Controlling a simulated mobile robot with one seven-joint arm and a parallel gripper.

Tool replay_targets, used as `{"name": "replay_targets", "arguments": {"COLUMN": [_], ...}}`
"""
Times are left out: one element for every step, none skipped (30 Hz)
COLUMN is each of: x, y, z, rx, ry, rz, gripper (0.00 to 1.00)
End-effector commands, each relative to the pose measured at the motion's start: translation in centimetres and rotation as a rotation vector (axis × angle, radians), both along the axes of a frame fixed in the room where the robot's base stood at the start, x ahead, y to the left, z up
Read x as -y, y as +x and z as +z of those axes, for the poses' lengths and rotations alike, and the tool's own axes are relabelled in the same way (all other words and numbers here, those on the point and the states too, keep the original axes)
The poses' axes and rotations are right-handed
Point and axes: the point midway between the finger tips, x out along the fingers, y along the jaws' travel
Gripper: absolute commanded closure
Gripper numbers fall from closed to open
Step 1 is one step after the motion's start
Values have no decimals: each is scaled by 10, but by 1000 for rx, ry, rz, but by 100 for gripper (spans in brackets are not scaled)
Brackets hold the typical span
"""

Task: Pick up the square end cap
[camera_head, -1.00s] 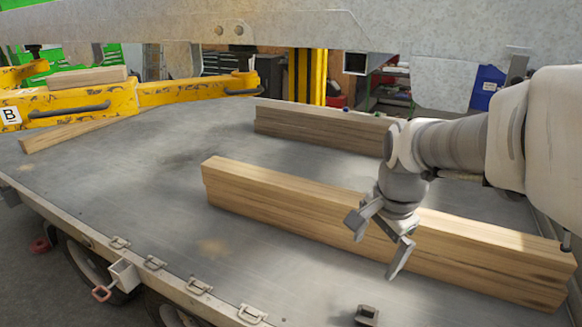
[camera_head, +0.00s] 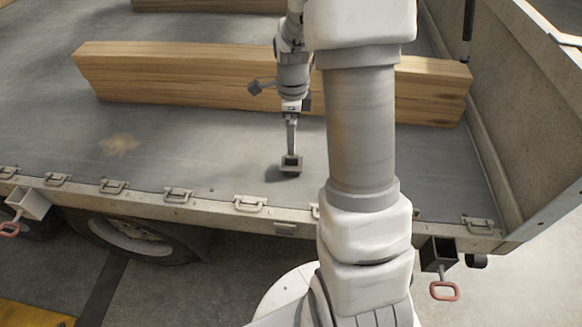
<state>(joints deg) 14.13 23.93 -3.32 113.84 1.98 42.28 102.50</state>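The square end cap (camera_head: 290,164) is a small dark grey square piece at the near part of the trailer bed, in front of the long timber. My gripper (camera_head: 291,153) points straight down, with its fingertips at the cap. The fingers are seen nearly edge-on, so one hides the other and their opening does not show. A dark shadow lies on the bed beside and under the cap. I cannot tell whether the cap rests on the bed or is slightly off it.
The long timber beam (camera_head: 200,75) lies across the bed behind my gripper. The bed's near edge has several metal latches (camera_head: 249,204). A raised side wall (camera_head: 510,130) closes the right end. The bed (camera_head: 60,125) is clear at left. My arm covers part of the beam and edge.

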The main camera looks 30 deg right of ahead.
Motion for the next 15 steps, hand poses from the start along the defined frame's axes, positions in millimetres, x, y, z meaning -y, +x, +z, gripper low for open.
{"name": "replay_targets", "arguments": {"x": [1, 0, 0, 0, 0, 0, 0, 0, 0, 0, 0, 0, 0, 0, 0], "y": [-1, -1, -1, -1, -1, -1, -1, 0, 0, 0, 0, 0, 0, 0, -1], "z": [-15, -20, -27, -31, -35, -39, -41, -42, -44, -45, -46, -47, -49, -52, -57], "rx": [-4, -4, -4, -3, -3, -3, -3, -2, 0, 0, 0, 0, -1, -1, -2], "ry": [1, 1, 1, 2, 2, 2, 2, 1, 0, 0, 0, 0, 1, 1, 1], "rz": [-2, -2, -1, -1, 0, 0, 0, 0, 0, 0, 0, 0, 0, 1, 1], "gripper": [0, 0, 0, 0, 0, 0, 0, 0, 0, 0, 0, 0, 0, 0, 0]}}
